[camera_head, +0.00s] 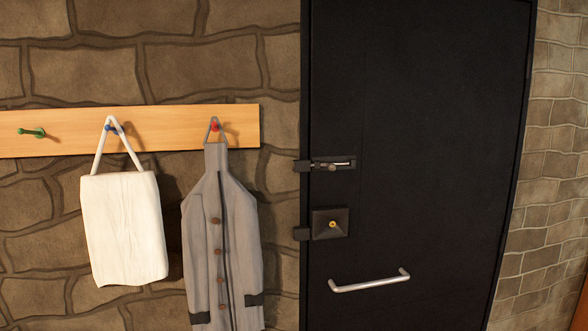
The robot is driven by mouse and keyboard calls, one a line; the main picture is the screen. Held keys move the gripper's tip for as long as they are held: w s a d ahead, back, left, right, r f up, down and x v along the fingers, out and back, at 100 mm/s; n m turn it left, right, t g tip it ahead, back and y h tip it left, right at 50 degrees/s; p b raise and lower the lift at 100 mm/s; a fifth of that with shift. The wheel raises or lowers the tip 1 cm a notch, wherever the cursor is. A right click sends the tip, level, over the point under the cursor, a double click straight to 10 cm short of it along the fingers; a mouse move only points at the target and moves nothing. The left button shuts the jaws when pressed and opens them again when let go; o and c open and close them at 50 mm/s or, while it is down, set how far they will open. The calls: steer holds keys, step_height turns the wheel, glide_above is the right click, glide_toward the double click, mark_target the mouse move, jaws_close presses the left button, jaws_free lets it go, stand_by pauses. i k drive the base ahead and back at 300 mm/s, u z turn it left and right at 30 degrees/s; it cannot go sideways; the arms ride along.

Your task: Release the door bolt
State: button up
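A black door (430,130) fills the right half of the head view and looks shut in its frame. A small metal door bolt (334,165) sits on a dark plate near the door's left edge. Its rod lies level, and a small knob shows on it. A dark keeper (301,166) sits on the frame just left of the bolt. Whether the rod reaches into the keeper is too small to tell. Below is a dark square lock plate (319,216) with a brass centre. My gripper is not in view.
A silver handle bar (370,281) is low on the door. Left of the door, a wooden rail (180,116) on the stone wall holds a white bag (124,228) and a grey coat (226,240). A green peg (32,132) is bare.

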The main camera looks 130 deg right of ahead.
mark_target(332, 165)
steer(key=z, duration=4.6)
